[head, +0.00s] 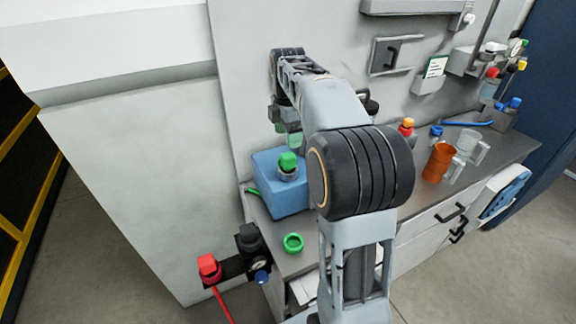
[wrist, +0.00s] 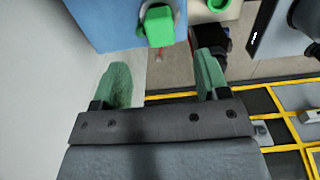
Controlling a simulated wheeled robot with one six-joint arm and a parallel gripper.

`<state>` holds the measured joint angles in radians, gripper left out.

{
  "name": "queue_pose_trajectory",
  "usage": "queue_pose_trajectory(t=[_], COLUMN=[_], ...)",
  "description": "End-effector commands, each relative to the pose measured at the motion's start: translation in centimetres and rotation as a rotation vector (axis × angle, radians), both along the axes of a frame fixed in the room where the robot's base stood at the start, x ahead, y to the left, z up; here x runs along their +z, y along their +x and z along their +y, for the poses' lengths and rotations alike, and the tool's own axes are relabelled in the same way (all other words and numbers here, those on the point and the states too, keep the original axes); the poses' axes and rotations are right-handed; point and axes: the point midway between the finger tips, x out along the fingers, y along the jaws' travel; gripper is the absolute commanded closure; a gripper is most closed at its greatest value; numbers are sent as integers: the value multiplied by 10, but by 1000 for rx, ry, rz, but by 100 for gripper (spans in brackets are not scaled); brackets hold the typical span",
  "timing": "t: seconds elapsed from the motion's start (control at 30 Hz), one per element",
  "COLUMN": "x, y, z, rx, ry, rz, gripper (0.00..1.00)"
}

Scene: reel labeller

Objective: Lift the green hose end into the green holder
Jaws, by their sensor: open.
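A green hose end (head: 288,162) with a pale collar sits on top of a blue block (head: 285,199) at the left end of the counter. It also shows in the wrist view (wrist: 157,25), against the blue block (wrist: 100,20). A green ring, which looks like the green holder (head: 292,243), is at the counter's near left edge; part of it shows in the wrist view (wrist: 220,5). My gripper (head: 290,138) is above and behind the hose end. In the wrist view my gripper (wrist: 160,78) has its green fingers wide apart, with nothing between them.
A red-capped fitting (head: 209,268) with a red hose projects at the lower left. An orange mug (head: 438,162) and a clear mug (head: 467,144) stand to the right on the counter (head: 500,148). The wall panel is close behind my gripper. A short green piece (head: 253,191) lies left of the block.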

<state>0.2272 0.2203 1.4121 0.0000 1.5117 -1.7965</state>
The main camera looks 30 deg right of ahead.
Motion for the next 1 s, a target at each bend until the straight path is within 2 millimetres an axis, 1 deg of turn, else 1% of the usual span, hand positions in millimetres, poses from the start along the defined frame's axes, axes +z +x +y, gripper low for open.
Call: queue_pose_trajectory(t=[0.03,0.13,0.43,0.7,0.8,1.0], x=[-9,-20,-38,-73,-81,-83], y=[0,0,0,-1,-1,-1], z=[0,0,0,0,0,0], rx=[0,-1,-2,-2,-2,-2], ry=[0,0,0,0,0,-1], rz=[1,1,-1,-1,-2,-3], gripper=[32,32,32,32,32,32])
